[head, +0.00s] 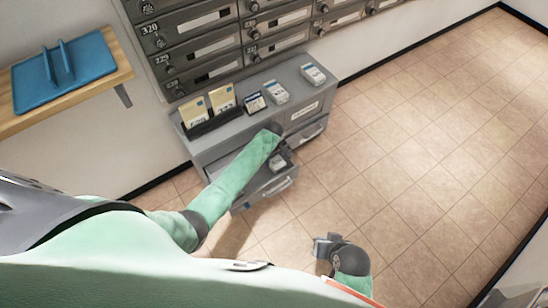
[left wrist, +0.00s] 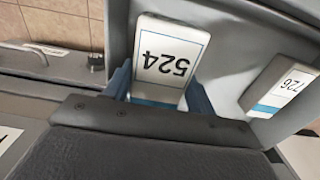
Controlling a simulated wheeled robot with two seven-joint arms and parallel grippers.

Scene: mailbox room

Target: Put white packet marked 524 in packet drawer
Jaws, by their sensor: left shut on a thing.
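The white packet marked 524 (left wrist: 168,62) has a blue band and shows between the two blue fingers of my left gripper (left wrist: 160,90), which is shut on it. In the head view my left gripper (head: 277,148) is at the open lower drawer (head: 262,195) of the grey cabinet; its fingertips are mostly hidden. A second white packet, marked 726 (left wrist: 281,86), lies to the right of 524 on a grey surface in the wrist view. Whether 524 touches the surface under it I cannot tell. My right gripper (head: 324,246) is over the floor, away from the cabinet; its jaw opening is unclear.
Yellow envelopes (head: 208,105) stand in a dark holder on the cabinet top, beside white packets (head: 276,91). A wall of numbered mailboxes (head: 215,45) rises behind. A blue tray (head: 90,72) sits on a wooden shelf at left. The tiled floor (head: 430,140) at right is clear.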

